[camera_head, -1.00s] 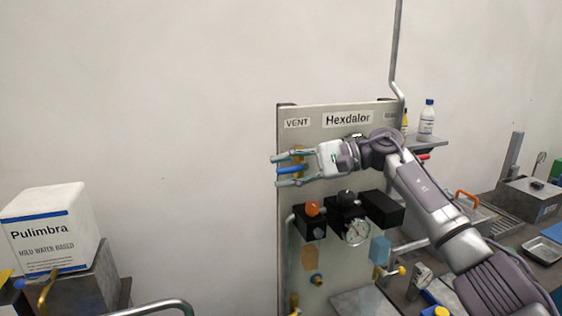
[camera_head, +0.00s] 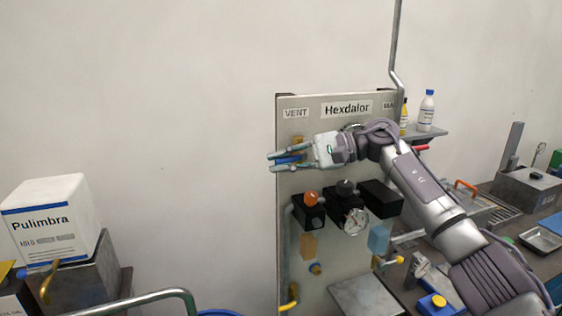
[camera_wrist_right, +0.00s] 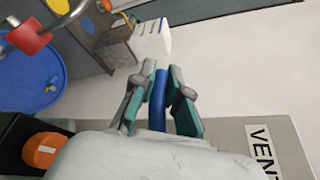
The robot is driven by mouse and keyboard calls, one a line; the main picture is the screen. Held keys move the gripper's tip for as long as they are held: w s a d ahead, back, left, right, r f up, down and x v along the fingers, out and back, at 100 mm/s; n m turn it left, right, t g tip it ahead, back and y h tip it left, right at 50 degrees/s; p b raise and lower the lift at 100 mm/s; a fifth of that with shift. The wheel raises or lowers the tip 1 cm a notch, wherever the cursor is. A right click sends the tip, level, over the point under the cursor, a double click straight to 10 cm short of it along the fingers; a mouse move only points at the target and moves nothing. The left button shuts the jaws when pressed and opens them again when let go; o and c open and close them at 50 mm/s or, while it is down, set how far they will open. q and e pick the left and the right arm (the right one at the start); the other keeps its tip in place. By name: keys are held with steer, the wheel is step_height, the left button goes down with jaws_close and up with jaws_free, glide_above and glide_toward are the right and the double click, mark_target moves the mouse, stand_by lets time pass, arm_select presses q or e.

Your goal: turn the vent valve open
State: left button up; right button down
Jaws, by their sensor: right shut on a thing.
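The panel (camera_head: 330,175) carries a VENT label (camera_head: 296,113) at its upper left. Below the label is the vent valve, with a blue handle (camera_head: 289,160) and a brass-coloured body (camera_head: 298,141). My right gripper (camera_head: 272,162) reaches in from the right, its fingers one above the other and pointing left. It is shut on the blue handle. In the right wrist view the blue handle (camera_wrist_right: 158,98) lies lengthwise between the two teal fingers, and the gripper's palm hides its base. My left gripper is not in view.
Below the gripper are an orange knob (camera_head: 311,199), a black regulator (camera_head: 345,207) and a pressure gauge (camera_head: 355,220). A shelf with bottles (camera_head: 426,111) stands to the right. A white Pulimbra box (camera_head: 50,220) is at far left. The wall left of the panel is clear.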

steer(key=shift+f+b, duration=0.1)
steer(key=shift+b, duration=0.35)
steer(key=y+b, duration=0.1)
steer(key=b, duration=0.2)
steer(key=r+m+y+b, duration=0.1)
steer(key=y+b, duration=0.1)
steer(key=b, duration=0.1)
steer(key=y+b, duration=0.1)
steer(key=b, duration=0.3)
steer(key=shift+w+d+r+m+y, duration=0.1)
steer(key=shift+d+r+m+y, duration=0.2)
steer(key=shift+r+y, duration=0.1)
steer(key=shift+d+r+m+t+y+b, duration=0.1)
steer(key=shift+r+m+t+y+b, duration=0.3)
steer(key=shift+y+b, duration=0.45)
steer(key=shift+d+r+b, duration=0.1)
steer(key=shift+r+b, duration=0.2)
steer(key=shift+b, duration=0.05)
steer(key=c, duration=1.2)
jaws_free()
steer(key=shift+o, duration=0.2)
